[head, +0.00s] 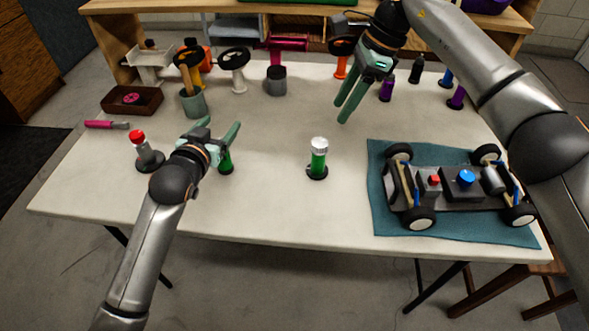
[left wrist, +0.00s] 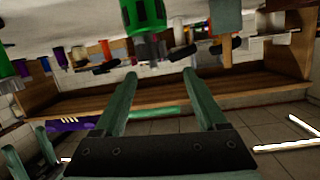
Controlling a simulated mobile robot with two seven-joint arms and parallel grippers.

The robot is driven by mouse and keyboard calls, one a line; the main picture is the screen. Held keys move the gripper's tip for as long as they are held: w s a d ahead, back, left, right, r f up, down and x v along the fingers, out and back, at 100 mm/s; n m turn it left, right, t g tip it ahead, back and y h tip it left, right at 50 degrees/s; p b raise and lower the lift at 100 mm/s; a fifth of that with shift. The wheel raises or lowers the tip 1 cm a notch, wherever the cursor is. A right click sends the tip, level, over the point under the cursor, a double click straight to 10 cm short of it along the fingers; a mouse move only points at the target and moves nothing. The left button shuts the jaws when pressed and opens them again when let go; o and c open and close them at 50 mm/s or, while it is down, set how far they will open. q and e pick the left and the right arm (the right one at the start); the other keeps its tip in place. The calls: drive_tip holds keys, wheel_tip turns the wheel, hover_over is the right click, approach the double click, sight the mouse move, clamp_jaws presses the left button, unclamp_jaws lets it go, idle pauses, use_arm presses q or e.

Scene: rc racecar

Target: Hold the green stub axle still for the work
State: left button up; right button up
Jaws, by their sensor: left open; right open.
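Two green upright parts stand on the table on dark bases. One green part (head: 226,162) is just right of my left gripper and partly hidden by it. The other, a green cylinder with a silver-white top (head: 318,160), stands mid-table; I cannot tell for sure which is the stub axle. My left gripper (head: 219,127) is open and empty. In the left wrist view its fingers (left wrist: 160,85) are apart, with a green cylinder with a metal end (left wrist: 146,18) beyond them, not between them. My right gripper (head: 342,112) is open and empty above the table.
A racecar chassis (head: 455,190) sits on a teal mat (head: 384,222) at right. A red-topped part (head: 146,155) stands left of my left gripper. Cups, tools and several stands line the back. The table middle is mostly clear.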

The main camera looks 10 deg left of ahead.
sight(323, 151)
use_arm(q)
drive_tip(key=s+d+f+h, duration=0.1)
drive_tip(key=s+d, duration=0.1)
drive_tip(key=d, duration=0.4)
drive_tip(key=s+d+m+g+h, duration=0.1)
drive_tip(key=s+d, duration=0.2)
drive_tip(key=d, duration=0.3)
drive_tip(key=s+d+f+m+g+h, duration=0.1)
drive_tip(key=s+d+h, duration=0.1)
drive_tip(key=d, duration=0.4)
drive_tip(key=shift+s+d+f, duration=0.35)
drive_tip(key=shift+s, duration=0.3)
drive_tip(key=x, duration=1.2)
drive_tip(key=shift+d+f, duration=0.15)
drive_tip(key=shift+f, duration=0.1)
drive_tip(key=shift+c, duration=0.3)
clamp_jaws()
